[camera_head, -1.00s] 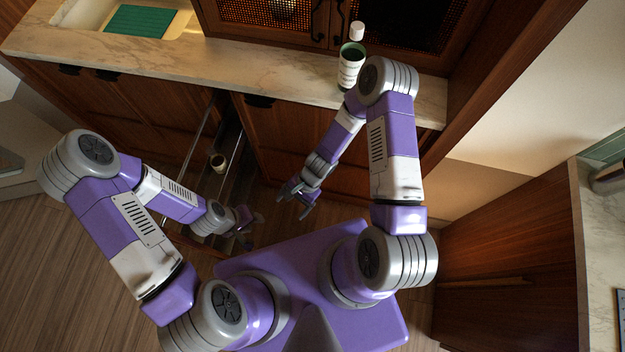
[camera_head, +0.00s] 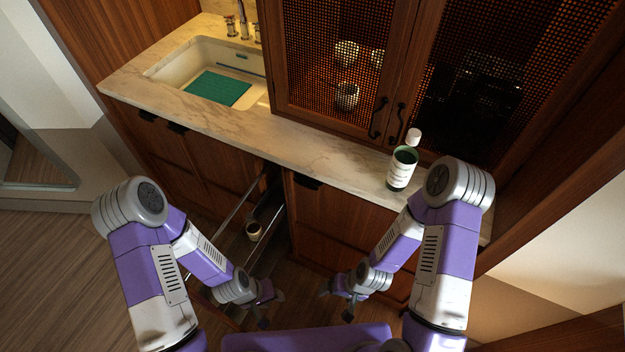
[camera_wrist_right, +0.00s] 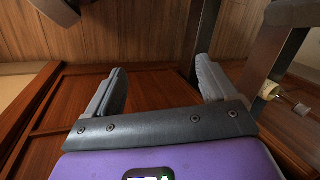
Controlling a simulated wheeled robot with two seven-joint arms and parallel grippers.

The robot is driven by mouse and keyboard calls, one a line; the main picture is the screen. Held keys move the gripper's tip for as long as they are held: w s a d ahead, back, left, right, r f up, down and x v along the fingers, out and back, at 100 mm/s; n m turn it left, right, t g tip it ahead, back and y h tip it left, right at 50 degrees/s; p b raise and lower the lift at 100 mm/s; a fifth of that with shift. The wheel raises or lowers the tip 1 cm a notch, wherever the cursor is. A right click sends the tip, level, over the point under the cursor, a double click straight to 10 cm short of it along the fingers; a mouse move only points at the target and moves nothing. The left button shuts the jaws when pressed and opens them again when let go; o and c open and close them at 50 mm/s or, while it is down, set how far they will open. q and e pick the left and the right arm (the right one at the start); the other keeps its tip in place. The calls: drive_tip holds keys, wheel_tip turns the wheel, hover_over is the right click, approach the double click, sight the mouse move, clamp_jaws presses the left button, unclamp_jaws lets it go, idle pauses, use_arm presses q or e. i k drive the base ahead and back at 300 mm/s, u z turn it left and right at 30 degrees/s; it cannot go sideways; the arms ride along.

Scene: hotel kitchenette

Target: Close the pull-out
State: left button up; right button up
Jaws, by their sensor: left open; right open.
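The pull-out (camera_head: 270,215) stands out from the lower cabinets, left of a closed wooden cabinet front. It has metal rails and a dark frame, and a small jar (camera_head: 253,231) sits inside it. The lower part of the pull-out is partly hidden by my left arm. My left gripper (camera_head: 266,303) is open at the near end of the pull-out; I cannot tell whether it touches. My right gripper (camera_head: 338,299) is open and empty, to the right of the pull-out. In the right wrist view its fingers (camera_wrist_right: 160,85) are apart, with the pull-out's frame (camera_wrist_right: 277,50) at the right.
A marble counter (camera_head: 300,150) runs above the cabinets, with a green bottle (camera_head: 402,168) near its front edge. A sink (camera_head: 225,75) holds a green mat (camera_head: 217,88). Upper cabinets with mesh doors (camera_head: 340,70) are shut. Open wooden floor (camera_head: 50,270) lies to the left.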

sight(241, 252)
drive_tip(key=z, duration=0.15)
drive_tip(key=k, duration=0.95)
drive_tip(key=u, duration=1.05)
drive_tip(key=i, duration=0.4)
drive_tip(key=u, duration=0.05)
drive_tip(key=k, duration=0.5)
drive_tip(key=z, duration=0.75)
drive_tip(key=i, duration=0.6)
drive_tip(key=u, duration=0.65)
